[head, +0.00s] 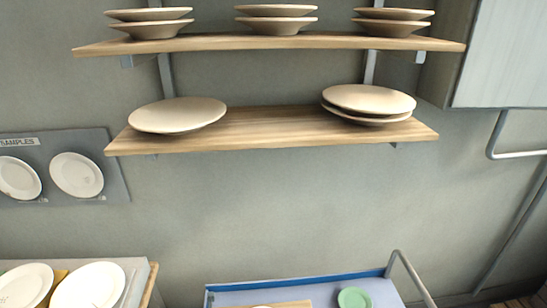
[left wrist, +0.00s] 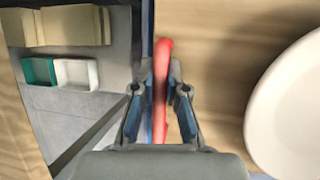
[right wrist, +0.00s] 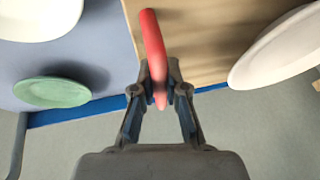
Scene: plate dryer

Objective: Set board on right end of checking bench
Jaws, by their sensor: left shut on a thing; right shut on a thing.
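The wooden board (head: 270,304) shows only its far edge at the bottom of the head view. In the left wrist view the board (left wrist: 215,60) lies right of my left gripper (left wrist: 160,88), which is shut on a red handle (left wrist: 162,60). My right gripper (right wrist: 160,88) is shut on another red handle (right wrist: 153,45) at the board's edge in the right wrist view. A white plate (left wrist: 295,110) rests on the board. A blue-edged bench (head: 295,281) lies below; whether the board touches it I cannot tell. Neither gripper shows in the head view.
A green plate (head: 355,298) is on the bench beside the board, with a pale plate (right wrist: 40,15) near it. A metal rail (head: 410,272) stands at the bench's right. Wall shelves (head: 270,125) hold plates above. More white plates (head: 90,288) stand at lower left.

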